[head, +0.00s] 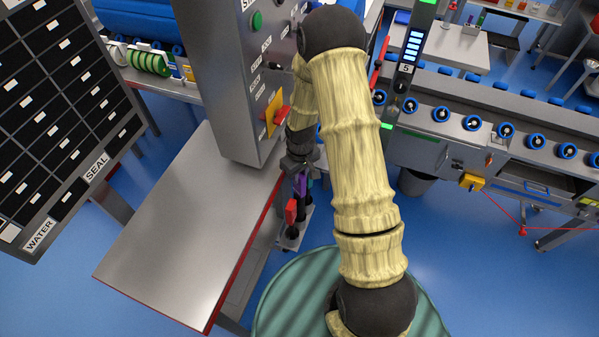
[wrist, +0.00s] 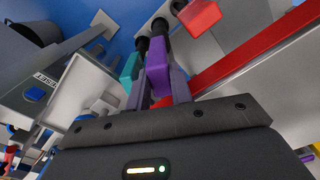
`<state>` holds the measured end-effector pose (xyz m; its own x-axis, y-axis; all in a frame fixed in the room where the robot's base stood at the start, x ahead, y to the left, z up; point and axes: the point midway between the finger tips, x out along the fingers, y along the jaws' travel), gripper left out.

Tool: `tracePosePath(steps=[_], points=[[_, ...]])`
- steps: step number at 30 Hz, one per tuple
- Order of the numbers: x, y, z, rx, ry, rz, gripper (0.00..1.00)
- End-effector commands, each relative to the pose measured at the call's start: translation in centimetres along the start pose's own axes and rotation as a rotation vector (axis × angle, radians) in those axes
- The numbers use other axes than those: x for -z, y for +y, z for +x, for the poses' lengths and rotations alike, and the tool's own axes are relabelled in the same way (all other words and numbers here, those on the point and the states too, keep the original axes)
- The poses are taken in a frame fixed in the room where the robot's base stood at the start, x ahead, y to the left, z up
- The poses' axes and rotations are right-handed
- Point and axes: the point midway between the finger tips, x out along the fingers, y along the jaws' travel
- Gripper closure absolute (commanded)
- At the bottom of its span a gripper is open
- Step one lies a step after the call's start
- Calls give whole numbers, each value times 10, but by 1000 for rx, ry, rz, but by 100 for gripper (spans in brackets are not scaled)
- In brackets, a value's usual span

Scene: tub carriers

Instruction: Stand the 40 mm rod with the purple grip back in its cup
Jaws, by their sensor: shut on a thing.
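The rod with the purple grip shows in the wrist view (wrist: 160,78) between my fingers, and its purple grip shows in the head view (head: 300,187) below my wrist. My gripper (wrist: 161,85) is shut on this purple grip. A teal grip (wrist: 130,68) stands close beside it, to the left in the wrist view. A red grip (wrist: 200,15) is farther along the same carrier (head: 290,241). Black cup-like parts (wrist: 158,28) show past the grips. I cannot tell whether the purple rod's lower end is in a cup.
A metal table (head: 190,225) with a red edge lies left of the carrier. A grey control cabinet (head: 235,90) stands close behind my wrist. A roller conveyor (head: 490,130) runs at the right. Blue floor is open at lower right.

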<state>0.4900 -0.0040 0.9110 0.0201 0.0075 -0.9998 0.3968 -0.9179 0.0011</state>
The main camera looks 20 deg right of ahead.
Motion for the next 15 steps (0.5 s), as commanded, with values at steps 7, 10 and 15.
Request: tracePosePath(steps=[7,10,15], points=[[0,-1,18,0,1,-2,100],[0,-1,25,-1,1,-3,100],[0,-1,34,-1,2,-3,100]])
